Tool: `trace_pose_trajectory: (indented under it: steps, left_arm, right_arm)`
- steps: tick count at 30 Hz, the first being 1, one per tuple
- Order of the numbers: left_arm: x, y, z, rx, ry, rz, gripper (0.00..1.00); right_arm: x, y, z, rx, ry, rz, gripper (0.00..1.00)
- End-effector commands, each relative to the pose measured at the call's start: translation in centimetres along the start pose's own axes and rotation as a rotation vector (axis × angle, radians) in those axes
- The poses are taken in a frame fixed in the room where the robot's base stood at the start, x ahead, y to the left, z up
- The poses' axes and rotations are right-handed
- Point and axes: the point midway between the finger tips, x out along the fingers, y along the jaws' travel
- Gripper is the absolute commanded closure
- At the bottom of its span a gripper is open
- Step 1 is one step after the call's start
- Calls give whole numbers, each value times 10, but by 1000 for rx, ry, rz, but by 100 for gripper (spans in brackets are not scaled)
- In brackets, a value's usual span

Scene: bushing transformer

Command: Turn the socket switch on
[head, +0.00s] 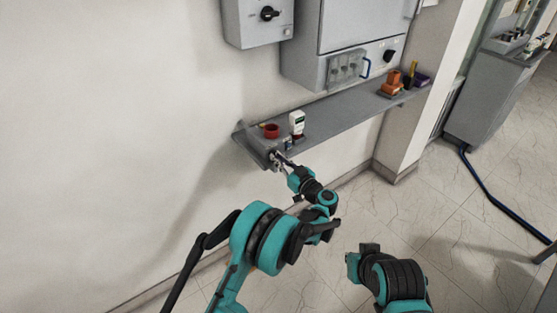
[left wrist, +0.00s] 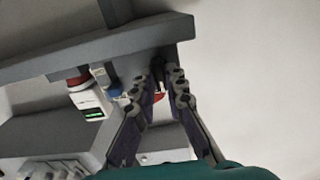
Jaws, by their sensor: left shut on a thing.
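My left gripper (head: 277,159) reaches the front of the shelf's left end. In the left wrist view its fingers (left wrist: 167,82) are close together around a small black part (left wrist: 158,70) at the shelf edge. This part looks like the switch knob, but the fingers largely hide it, so its on or off position cannot be told.
The grey shelf (head: 335,120) holds a red cup (head: 271,131), a white meter (head: 297,122) and orange items (head: 392,83) farther right. Grey cabinets with black knobs hang above. A blue cable (head: 485,190) lies on the floor at the right.

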Motion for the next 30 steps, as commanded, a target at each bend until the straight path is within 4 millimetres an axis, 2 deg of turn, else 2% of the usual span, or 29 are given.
trace_pose_trajectory:
  steps: [15, 16, 26, 30]
  left_arm:
    - [0, 0, 1, 17, -2, 0, 100]
    - [0, 0, 1, 17, -2, 0, 80]
    - [-2, 0, 0, 16, -1, 0, 79]
    - [-19, 1, 0, 16, -1, 3, 79]
  right_arm:
    - [0, 0, 0, 0, 0, 0, 100]
    - [0, 0, 0, 0, 0, 0, 100]
    - [0, 0, 0, 0, 0, 0, 100]
    - [0, 0, 0, 0, 0, 0, 100]
